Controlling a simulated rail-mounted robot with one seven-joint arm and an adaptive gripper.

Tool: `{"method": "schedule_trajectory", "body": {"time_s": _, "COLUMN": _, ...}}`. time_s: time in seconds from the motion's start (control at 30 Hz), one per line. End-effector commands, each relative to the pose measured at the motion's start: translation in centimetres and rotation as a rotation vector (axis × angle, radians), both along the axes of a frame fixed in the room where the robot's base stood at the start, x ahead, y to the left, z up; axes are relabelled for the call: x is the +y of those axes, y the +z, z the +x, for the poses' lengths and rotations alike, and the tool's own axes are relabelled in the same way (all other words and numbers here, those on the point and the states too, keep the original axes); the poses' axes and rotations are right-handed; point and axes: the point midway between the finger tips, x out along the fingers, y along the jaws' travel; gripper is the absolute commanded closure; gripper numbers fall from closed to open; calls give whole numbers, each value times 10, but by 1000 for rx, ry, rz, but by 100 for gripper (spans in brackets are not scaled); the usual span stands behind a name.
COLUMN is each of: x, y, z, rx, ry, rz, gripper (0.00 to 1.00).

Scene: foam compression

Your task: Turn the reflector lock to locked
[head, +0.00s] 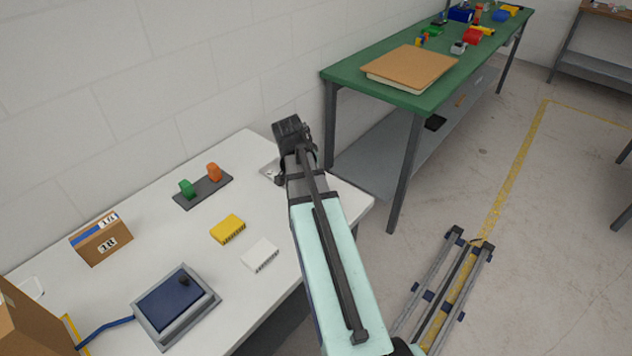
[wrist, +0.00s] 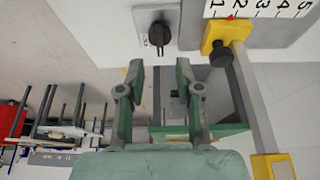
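A round black knob (wrist: 159,32) on a light plate shows at the top of the wrist view. A small label (wrist: 146,40) beside it is too small to read surely; I take the knob for the reflector lock, and its setting cannot be told. My gripper (wrist: 159,78) is open and empty, its two fingers apart just below the knob in the picture and not touching it. In the head view my arm covers the gripper, and the knob is not made out there.
Right of the knob, a yellow slider (wrist: 213,33) with a black knob stands by a numbered scale (wrist: 262,9). The white table (head: 130,235) holds yellow (head: 228,229) and white (head: 260,254) blocks, a blue-topped box (head: 172,303) and a cardboard box (head: 100,240). A green bench (head: 350,79) stands behind.

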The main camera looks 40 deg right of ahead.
Motion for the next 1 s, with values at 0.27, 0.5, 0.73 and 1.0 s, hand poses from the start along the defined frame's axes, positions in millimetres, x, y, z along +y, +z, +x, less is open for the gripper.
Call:
{"method": "schedule_trajectory", "body": {"time_s": 0.27, "x": 16, "y": 40, "z": -3, "rx": -1, "ry": 0, "rz": 0, "gripper": 65}}
{"method": "schedule_trajectory", "body": {"time_s": 0.5, "x": 22, "y": 53, "z": -4, "rx": 1, "ry": -1, "rz": 1, "gripper": 65}}
{"method": "schedule_trajectory", "body": {"time_s": 0.73, "x": 22, "y": 53, "z": -4, "rx": 1, "ry": -1, "rz": 1, "gripper": 65}}
{"method": "schedule_trajectory", "body": {"time_s": 1.0, "x": 22, "y": 52, "z": -6, "rx": 9, "ry": 2, "rz": 3, "gripper": 65}}
